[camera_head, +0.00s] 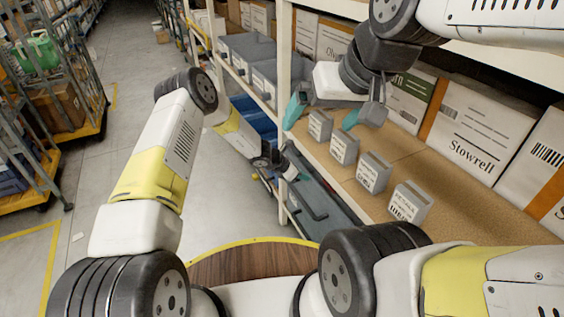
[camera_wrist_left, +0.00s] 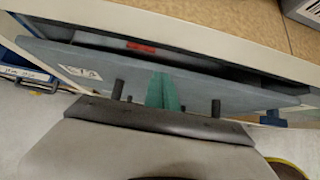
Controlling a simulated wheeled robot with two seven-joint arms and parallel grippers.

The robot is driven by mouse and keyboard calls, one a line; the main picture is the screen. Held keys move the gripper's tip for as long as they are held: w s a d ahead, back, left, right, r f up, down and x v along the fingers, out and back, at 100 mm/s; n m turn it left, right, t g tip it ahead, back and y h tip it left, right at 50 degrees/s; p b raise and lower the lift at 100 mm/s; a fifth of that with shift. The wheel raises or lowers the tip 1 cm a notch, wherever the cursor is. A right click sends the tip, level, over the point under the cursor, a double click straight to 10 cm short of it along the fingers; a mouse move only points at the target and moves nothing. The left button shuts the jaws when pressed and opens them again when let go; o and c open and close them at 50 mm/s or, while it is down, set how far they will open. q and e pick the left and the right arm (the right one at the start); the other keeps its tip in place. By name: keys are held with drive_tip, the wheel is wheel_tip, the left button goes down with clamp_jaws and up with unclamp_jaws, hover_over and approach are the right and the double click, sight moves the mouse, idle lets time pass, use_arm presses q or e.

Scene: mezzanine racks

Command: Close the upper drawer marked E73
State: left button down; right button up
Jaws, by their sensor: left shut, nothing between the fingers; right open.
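A grey drawer (camera_head: 318,198) sits below the shelf board in the head view. In the left wrist view the drawer front (camera_wrist_left: 225,93) carries a white label (camera_wrist_left: 80,73) that seems to read E73. A dark gap shows above its front, with a red item (camera_wrist_left: 141,47) inside, so it stands at least partly open. My left gripper (camera_head: 284,160) is shut and empty at the drawer. Its green fingertips (camera_wrist_left: 162,92) are at the drawer front; I cannot tell whether they touch. My right gripper (camera_head: 323,112) is open and empty above the shelf.
Several small grey labelled boxes (camera_head: 344,146) stand on the shelf board (camera_head: 400,170), near my right gripper. Stowrell cartons (camera_head: 478,130) stand behind them. A blue bin (camera_head: 255,118) is beyond the upright (camera_head: 284,60).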

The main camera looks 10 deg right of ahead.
use_arm(q)
drive_tip(key=shift+w+d, duration=0.2)
drive_tip(key=shift+d, duration=0.35)
drive_tip(key=shift+w+d, duration=0.15)
drive_tip(key=shift+d, duration=0.4)
drive_tip(key=shift+d+r, duration=0.1)
drive_tip(key=shift+w+r, duration=0.1)
